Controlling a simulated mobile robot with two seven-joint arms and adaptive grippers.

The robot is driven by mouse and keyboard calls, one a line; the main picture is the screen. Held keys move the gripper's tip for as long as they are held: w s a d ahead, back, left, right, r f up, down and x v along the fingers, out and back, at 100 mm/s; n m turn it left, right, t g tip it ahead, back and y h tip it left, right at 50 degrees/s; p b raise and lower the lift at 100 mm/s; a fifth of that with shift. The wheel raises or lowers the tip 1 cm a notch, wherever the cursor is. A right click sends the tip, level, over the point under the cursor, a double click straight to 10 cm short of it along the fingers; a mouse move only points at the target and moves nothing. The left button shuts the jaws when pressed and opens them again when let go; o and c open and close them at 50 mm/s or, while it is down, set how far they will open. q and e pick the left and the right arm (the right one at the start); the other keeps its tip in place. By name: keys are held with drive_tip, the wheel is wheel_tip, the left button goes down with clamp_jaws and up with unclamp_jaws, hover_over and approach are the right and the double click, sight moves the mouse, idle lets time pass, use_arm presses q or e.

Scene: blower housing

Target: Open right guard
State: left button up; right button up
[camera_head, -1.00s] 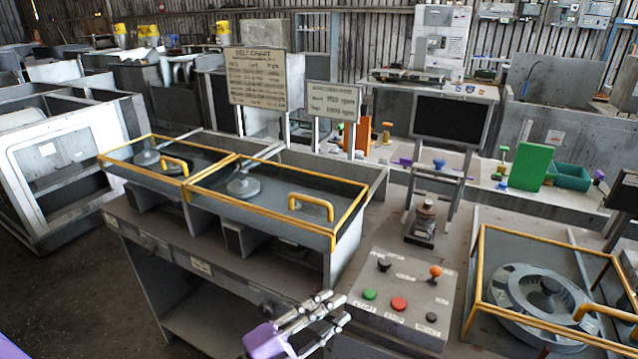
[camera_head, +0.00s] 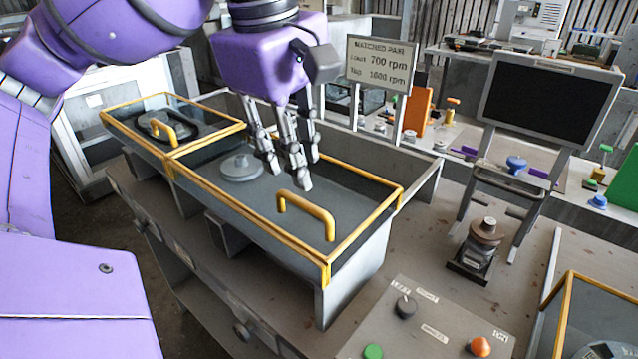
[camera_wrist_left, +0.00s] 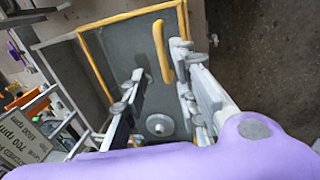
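The right guard (camera_head: 327,262) is the larger yellow-framed cover with a dark see-through pane, lying closed beside the smaller left guard (camera_head: 207,141). Its yellow handle (camera_head: 305,213) stands up near the front right; the handle also shows in the wrist view (camera_wrist_left: 161,50). My left gripper (camera_head: 290,168) points down above the right guard, just behind and left of the handle in the head view. Its fingers are spread and hold nothing. In the wrist view the handle appears between the fingertips (camera_wrist_left: 157,62), closer to the right one; contact cannot be told. My right gripper is not in view.
A grey disc (camera_head: 241,167) shows under the right guard's pane. A sign (camera_head: 379,64) stands behind. A button panel (camera_head: 420,325), a small knobbed device (camera_head: 476,250) and a dark screen (camera_head: 547,92) are to the right. Another yellow-framed cover (camera_head: 565,300) is at the right edge.

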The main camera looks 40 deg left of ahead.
sight(306, 202)
use_arm(q)
drive_tip(key=f, duration=0.4)
drive_tip(key=w+f, duration=0.1)
drive_tip(key=f, duration=0.2)
drive_tip(key=shift+w+f, duration=0.1)
clamp_jaws()
